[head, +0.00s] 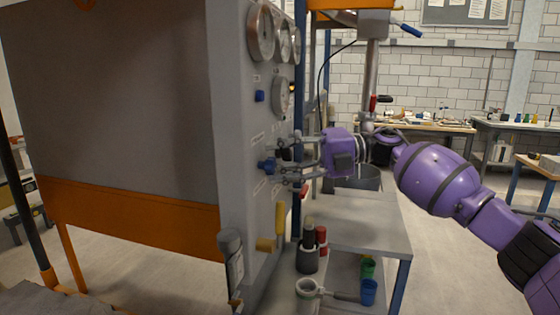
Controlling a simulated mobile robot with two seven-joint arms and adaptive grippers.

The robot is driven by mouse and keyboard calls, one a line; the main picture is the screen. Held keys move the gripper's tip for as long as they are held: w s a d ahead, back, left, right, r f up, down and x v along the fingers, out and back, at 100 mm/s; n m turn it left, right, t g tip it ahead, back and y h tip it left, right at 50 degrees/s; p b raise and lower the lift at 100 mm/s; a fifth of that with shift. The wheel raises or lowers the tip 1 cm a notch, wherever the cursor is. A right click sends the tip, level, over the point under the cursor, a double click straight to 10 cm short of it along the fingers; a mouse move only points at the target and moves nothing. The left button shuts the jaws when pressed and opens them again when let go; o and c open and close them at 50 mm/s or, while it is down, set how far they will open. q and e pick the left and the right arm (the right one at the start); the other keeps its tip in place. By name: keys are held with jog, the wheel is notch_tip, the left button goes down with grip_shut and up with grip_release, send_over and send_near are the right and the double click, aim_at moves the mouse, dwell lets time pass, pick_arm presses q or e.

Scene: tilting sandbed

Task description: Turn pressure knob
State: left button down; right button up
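A grey control panel (237,200) stands edge-on at the left centre. A blue knob (266,166) sticks out of it at mid height, and a second blue knob (260,96) sits higher up. No readable label shows which one is the pressure knob. My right gripper (284,164) reaches in from the right, with its fingers spread above and below the level of the lower knob. The fingertips are close to that knob and the panel face; whether they touch it I cannot tell. My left gripper is not in view.
Round gauges (261,32) line the panel's top. A yellow-handled lever (280,219) and a grey cylinder (231,250) stick out lower down. A grey side table (365,228) stands below my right arm, with dark and red bottles (308,250) beside it.

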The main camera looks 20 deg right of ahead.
jog(key=shift+d+f, duration=0.1)
jog(key=shift+f, duration=0.05)
jog(key=shift+d, duration=0.2)
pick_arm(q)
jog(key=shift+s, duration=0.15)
pick_arm(e)
jog(key=v, duration=1.1)
jog(key=shift+d, duration=0.3)
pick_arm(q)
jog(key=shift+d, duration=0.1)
pick_arm(e)
jog(key=shift+s, duration=0.1)
